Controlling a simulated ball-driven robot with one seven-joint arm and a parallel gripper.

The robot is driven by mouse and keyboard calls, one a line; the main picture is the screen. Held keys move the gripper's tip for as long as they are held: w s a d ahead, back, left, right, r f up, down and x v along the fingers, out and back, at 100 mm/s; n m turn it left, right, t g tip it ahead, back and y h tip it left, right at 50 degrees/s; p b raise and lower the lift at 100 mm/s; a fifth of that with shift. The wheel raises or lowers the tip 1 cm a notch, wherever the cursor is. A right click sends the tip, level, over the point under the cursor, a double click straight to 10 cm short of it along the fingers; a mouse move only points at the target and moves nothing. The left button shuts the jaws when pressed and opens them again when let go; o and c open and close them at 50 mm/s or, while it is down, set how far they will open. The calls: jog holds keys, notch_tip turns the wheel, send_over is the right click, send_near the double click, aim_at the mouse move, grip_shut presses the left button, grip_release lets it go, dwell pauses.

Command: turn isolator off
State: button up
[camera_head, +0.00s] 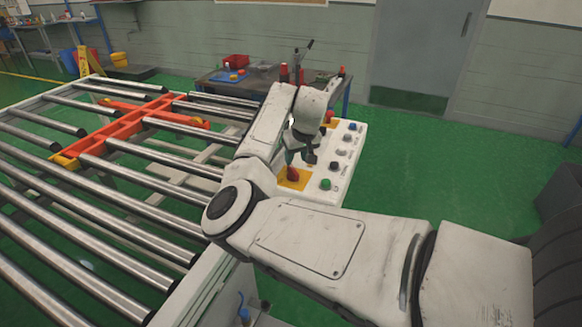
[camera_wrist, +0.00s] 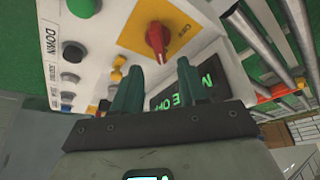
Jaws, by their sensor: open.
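The isolator is a red rotary knob (camera_wrist: 157,42) on a yellow square plate (camera_wrist: 137,33) at the top of the wrist view. In the head view the red knob (camera_head: 293,174) sits on its yellow plate (camera_head: 302,181) on the white control panel (camera_head: 329,185). My gripper (camera_wrist: 155,82) is open and empty, with its two dark green fingers apart and pointing toward the panel. The knob is beyond the fingertips and slightly above the gap between them in the wrist view; no contact shows. In the head view my arm partly covers the panel and gripper.
Several buttons line the panel, including a green one (camera_head: 325,184). A dark display with green letters (camera_wrist: 190,85) is partly hidden by a finger. A roller conveyor (camera_head: 110,205) with an orange frame is at left. A workbench (camera_head: 262,80) stands behind.

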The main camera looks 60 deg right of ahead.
aim_at(293, 169)
jog(key=x, duration=0.7)
jog(key=shift+p, duration=0.35)
jog(key=shift+r, duration=0.1)
grip_shut()
